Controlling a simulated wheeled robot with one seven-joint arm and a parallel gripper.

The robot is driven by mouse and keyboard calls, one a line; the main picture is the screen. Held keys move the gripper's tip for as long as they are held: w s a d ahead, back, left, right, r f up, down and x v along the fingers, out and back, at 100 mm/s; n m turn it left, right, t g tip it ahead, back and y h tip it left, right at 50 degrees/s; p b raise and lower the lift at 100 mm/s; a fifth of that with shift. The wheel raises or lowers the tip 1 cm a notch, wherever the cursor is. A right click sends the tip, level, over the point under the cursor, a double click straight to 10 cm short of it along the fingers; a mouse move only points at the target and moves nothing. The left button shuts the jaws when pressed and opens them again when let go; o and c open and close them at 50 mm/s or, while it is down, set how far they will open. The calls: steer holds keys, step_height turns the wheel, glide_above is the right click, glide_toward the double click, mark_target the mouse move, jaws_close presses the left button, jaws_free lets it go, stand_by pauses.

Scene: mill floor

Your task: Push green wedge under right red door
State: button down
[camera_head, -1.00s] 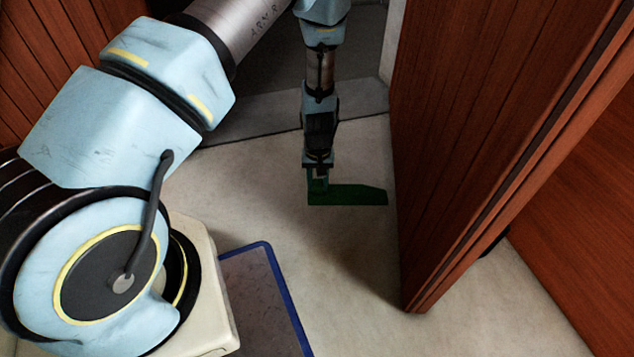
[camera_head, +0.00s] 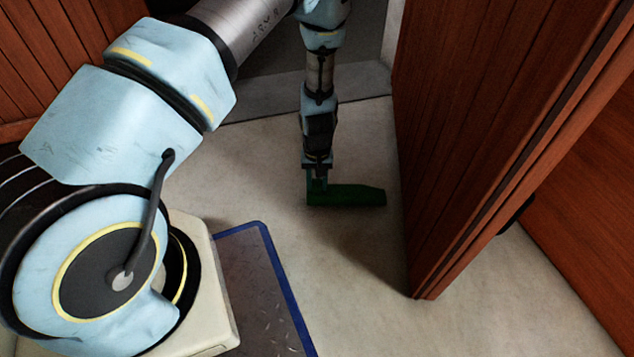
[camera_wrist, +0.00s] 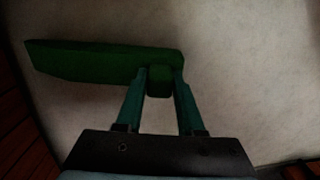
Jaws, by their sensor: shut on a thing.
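The green wedge (camera_head: 350,196) is low over or on the pale floor, its thin end pointing right at the right red door (camera_head: 470,130). A gap of bare floor shows between the wedge tip and the door's face. My gripper (camera_head: 317,188) points down and is shut on the thick left end of the wedge. In the wrist view the fingers (camera_wrist: 160,85) close on a small block at the wedge's thick end, and the wedge body (camera_wrist: 95,62) extends to the left. I cannot tell whether the wedge touches the floor.
A red panelled door or wall (camera_head: 45,60) stands at the upper left. A grey threshold strip (camera_head: 285,98) crosses the floor behind my gripper. Another red panel (camera_head: 585,220) is at the far right. The pale floor (camera_head: 340,290) before the door is clear.

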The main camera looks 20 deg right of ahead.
mark_target(341, 193)
steer(key=shift+f+b, duration=0.35)
steer(key=shift+f, duration=0.4)
steer(key=shift+s+d+r+p, duration=0.1)
steer(key=shift+s+d+p, duration=0.25)
steer(key=shift+d, duration=0.3)
steer(key=shift+s+d+r+p, duration=0.1)
steer(key=shift+s+d+p, duration=0.15)
steer(key=shift+s+d, duration=0.25)
steer(key=shift+s+d+f, duration=0.1)
steer(key=shift+s+d, duration=0.2)
steer(key=shift+d, duration=0.3)
steer(key=shift+s+d+f, duration=0.1)
steer(key=shift+s+d, duration=0.15)
steer(key=shift+d, duration=0.35)
steer(key=shift+s+d+f+p, duration=0.1)
steer(key=shift+s+d+p, duration=0.4)
steer(key=shift+d, duration=0.25)
steer(key=shift+c, duration=2.2)
jaws_free()
steer(key=shift+w, duration=0.1)
